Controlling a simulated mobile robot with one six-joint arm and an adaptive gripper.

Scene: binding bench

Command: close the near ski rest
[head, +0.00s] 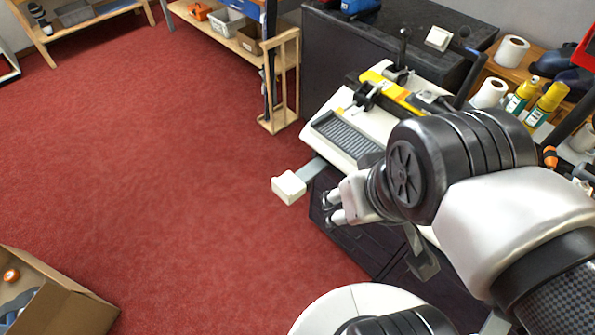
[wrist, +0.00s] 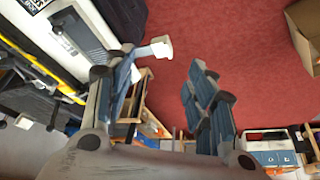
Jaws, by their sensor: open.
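A ski rest, a cream block (head: 289,187) on a flat grey arm (head: 313,168), sticks out from the left edge of the bench machine (head: 325,147) over the red floor. It is the only rest I can make out clearly, so I cannot tell for sure that it is the near one. My gripper (head: 334,207) is open and empty, to the right of and slightly below the block in the head view, apart from it. In the wrist view the block (wrist: 162,47) shows beyond the spread fingers of my gripper (wrist: 160,68), nearer the left finger.
The dark bench holds a yellow-topped clamp unit (head: 392,92). Paper rolls (head: 490,93) and yellow spray bottles (head: 545,105) stand on a wooden shelf at right. A wooden rack (head: 282,85) stands behind. A cardboard box (head: 60,298) lies at lower left. The red floor between is clear.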

